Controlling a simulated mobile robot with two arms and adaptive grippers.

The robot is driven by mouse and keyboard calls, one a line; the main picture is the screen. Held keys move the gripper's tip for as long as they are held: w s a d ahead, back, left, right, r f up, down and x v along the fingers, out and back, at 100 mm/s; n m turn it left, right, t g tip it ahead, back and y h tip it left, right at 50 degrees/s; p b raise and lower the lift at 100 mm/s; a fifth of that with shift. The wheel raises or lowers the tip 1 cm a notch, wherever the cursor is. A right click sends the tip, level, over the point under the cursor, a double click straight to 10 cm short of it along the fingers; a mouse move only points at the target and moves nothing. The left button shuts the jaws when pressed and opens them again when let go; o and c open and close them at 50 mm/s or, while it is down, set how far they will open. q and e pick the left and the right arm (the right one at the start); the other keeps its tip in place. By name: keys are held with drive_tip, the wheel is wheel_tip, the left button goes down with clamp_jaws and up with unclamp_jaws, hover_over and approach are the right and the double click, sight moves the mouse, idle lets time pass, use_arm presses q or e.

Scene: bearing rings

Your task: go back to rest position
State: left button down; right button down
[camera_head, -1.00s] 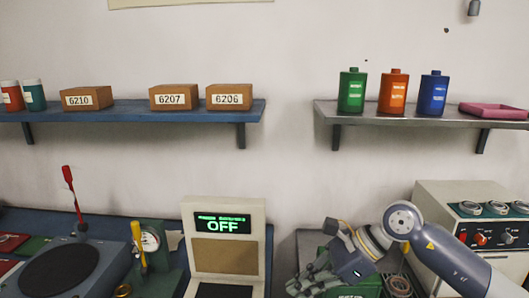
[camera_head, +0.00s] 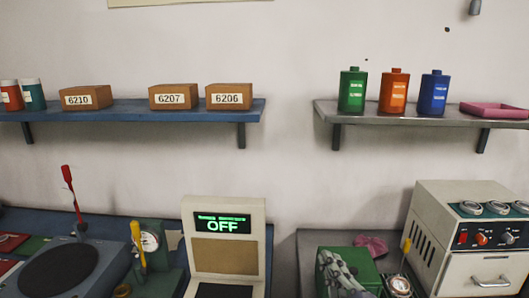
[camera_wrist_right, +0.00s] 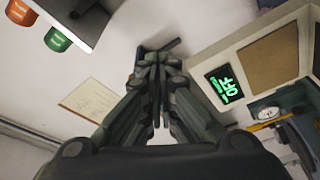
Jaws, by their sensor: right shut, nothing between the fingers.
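My right gripper (camera_head: 340,272) shows at the bottom of the head view, right of centre, as dark grey jointed fingers in front of a green box (camera_head: 362,262). The rest of that arm is out of the picture there. In the right wrist view the gripper (camera_wrist_right: 157,62) has its fingers together, with nothing held between them. My left gripper is in neither view.
A cream device with an OFF display (camera_head: 222,225) stands left of the right gripper. A cream machine with knobs (camera_head: 480,239) stands to its right. A blue shelf (camera_head: 130,113) and a grey shelf (camera_head: 400,119) hang above. A dial gauge (camera_head: 400,286) is close by.

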drive_tip(key=s+d+f+m+g+h, duration=0.2)
drive_tip(key=f+m, duration=0.1)
drive_tip(key=f, duration=0.3)
drive_tip(key=s+d+f+m+g+h, duration=0.1)
drive_tip(key=s+d+f+m+g, duration=0.2)
drive_tip(key=f, duration=0.2)
drive_tip(key=s+d+f+m+g, duration=0.1)
drive_tip(key=s+f+m+g, duration=0.3)
drive_tip(key=s+f, duration=0.65)
drive_tip(key=s+f+m+g, duration=0.2)
drive_tip(key=s+f+g, duration=0.5)
drive_tip(key=s, duration=0.6)
wheel_tip(320, 180, down, 26)
drive_tip(key=s+g, duration=0.1)
drive_tip(key=s, duration=0.1)
drive_tip(key=s+d+f+g, duration=0.1)
drive_tip(key=s+d+f, duration=0.2)
drive_tip(key=s+f, duration=1.2)
drive_tip(key=shift+s+n, duration=0.4)
drive_tip(key=shift+s, duration=0.3)
